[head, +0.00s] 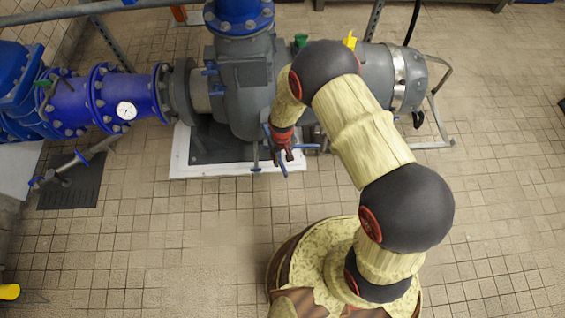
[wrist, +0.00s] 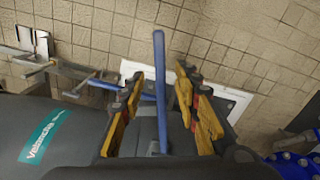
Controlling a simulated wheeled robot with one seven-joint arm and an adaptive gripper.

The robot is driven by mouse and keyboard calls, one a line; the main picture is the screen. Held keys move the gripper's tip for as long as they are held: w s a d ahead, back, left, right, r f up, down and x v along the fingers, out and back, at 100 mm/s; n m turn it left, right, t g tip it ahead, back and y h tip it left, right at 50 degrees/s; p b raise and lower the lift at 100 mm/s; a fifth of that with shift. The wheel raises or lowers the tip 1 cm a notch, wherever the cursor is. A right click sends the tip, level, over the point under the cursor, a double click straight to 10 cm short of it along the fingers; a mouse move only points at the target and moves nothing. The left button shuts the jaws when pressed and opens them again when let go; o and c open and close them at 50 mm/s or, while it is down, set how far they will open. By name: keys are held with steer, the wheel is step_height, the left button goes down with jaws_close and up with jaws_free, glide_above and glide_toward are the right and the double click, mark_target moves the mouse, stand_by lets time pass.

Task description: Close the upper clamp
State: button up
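In the wrist view, a long blue handle (wrist: 160,80) stands upright in the picture, between the two yellow-padded fingers of my gripper (wrist: 159,100). The fingers are apart, with visible gaps on both sides of the handle. A second blue handle (wrist: 103,84) lies crosswise to the left, outside the fingers. In the head view, my gripper (head: 284,150) is at the lower front of the grey pump, among several blue handles, one of which (head: 283,169) points toward the floor. I cannot tell which handle belongs to the upper clamp; the clamp bodies are mostly hidden by my gripper and arm.
The grey pump (head: 242,98) stands on a white-edged plinth (head: 190,172), with blue flanged pipe (head: 73,105) to its left. A metal tube frame (head: 437,105) stands at its right. The tiled floor in front (head: 130,240) is clear.

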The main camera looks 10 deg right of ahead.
mark_target(282, 164)
step_height(282, 164, down, 5)
steer(key=shift+f+b, duration=0.1)
steer(key=shift+b, duration=0.65)
steer(key=shift+c, duration=0.4)
steer(key=c, duration=0.7)
jaws_close()
